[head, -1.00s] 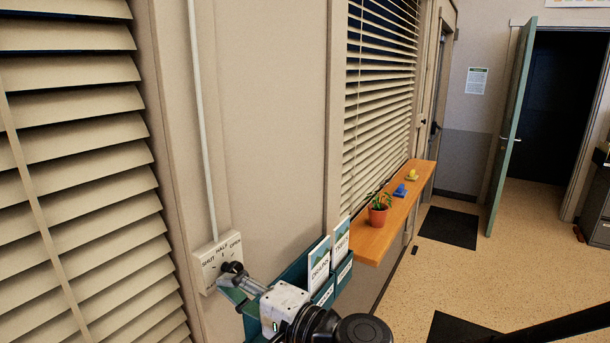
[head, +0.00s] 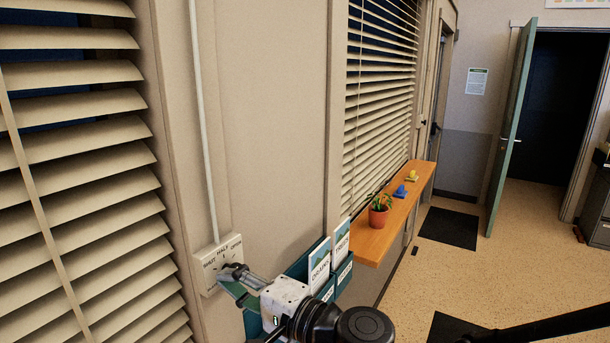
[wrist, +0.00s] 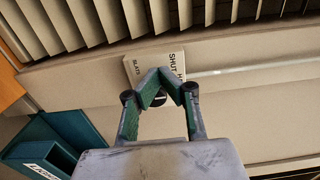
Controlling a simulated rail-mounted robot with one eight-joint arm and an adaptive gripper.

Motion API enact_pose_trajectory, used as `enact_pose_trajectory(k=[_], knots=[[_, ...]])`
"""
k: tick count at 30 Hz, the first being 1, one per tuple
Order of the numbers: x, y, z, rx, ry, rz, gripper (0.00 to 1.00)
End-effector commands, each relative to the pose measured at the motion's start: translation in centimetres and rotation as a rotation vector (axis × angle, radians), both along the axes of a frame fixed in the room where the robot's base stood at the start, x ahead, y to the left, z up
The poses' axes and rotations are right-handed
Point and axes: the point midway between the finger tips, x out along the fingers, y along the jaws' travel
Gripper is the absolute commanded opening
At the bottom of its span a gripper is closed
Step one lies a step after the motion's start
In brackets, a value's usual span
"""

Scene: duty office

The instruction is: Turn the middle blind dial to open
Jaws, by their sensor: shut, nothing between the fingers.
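A pale dial plate (head: 211,266) marked SHUT, HALF and OPEN is on the wall right of the near blind (head: 85,190). My gripper (head: 232,271) is at the plate's lower front. In the wrist view my gripper (wrist: 160,74) has its green fingers angled together at the tips, over the plate. A dark round part of the dial (wrist: 158,99) shows between the fingers. The fingers hide most of the dial, so its exact setting is unclear. The near blind's slats are tilted with dark gaps near the top.
A teal leaflet rack (head: 300,268) with leaflets is close right of my gripper. Beyond it, a wooden shelf (head: 372,246) holds a potted plant (head: 380,215) and small blue and yellow items. A cord tube (head: 203,140) rises from the plate.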

Motion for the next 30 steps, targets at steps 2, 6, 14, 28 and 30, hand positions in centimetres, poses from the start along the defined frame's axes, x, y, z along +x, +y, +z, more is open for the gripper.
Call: enact_pose_trajectory(k=[2,6,14,28,30], knots=[[0.1,0.0,0.0,0.0,0.0,-0.003,0.0],[-0.2,0.1,0.2,0.0,0.0,-0.002,0.0],[-0.8,-0.1,0.4,0.0,0.0,-0.003,0.0],[-3.3,-4.1,0.4,0.0,0.0,-0.003,0.0],[-3.5,-4.5,0.4,0.0,0.0,-0.003,0.0]])
